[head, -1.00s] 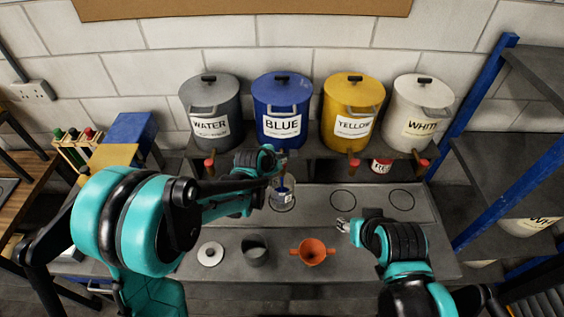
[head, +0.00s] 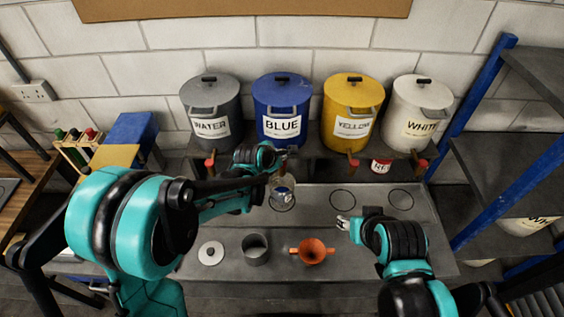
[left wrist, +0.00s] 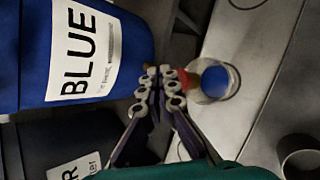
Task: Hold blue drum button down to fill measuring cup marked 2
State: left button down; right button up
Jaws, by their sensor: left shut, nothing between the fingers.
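The blue drum (head: 281,100) labelled BLUE stands on the raised shelf, and its tap has a red button. In the left wrist view the red button (left wrist: 190,79) is partly hidden by my left gripper (left wrist: 165,86). The gripper's fingers are shut and empty, and their tips are at the button; whether they press it I cannot tell. A clear measuring cup (head: 283,193) stands below the tap with blue in it. It also shows in the left wrist view (left wrist: 218,91); its mark is not readable. My right gripper (head: 345,223) is over the bench, right of the cup, its fingers too small to judge.
The grey water drum (head: 208,98), yellow drum (head: 352,100) and white drum (head: 419,105) flank the blue one. Two ringed spots at right are bare.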

pick_arm(q)
jog(key=shift+r+p, duration=1.6)
jog(key=shift+r, duration=0.9)
jog(key=s+a+f+m+y+b, duration=0.1)
jog(key=s+a+f+m+b, duration=0.4)
jog(key=s+f+m+b, duration=0.1)
jog(key=s+a+f+m+g+y+b, duration=0.1)
jog(key=s+a+f+m+b, duration=0.5)
jog(key=s+b, duration=0.5)
jog(key=s+a+f+m+y+b, duration=0.1)
jog(key=s+a+f+m+b, duration=0.5)
jog(key=s+m, duration=0.4)
jog(key=s+f+b, duration=0.1)
jog(key=b, duration=0.1)
jog(key=shift+a+f+y+b, duration=0.25)
jog(key=shift+f+y+b, duration=0.05)
jog(key=shift+f+y, duration=0.1)
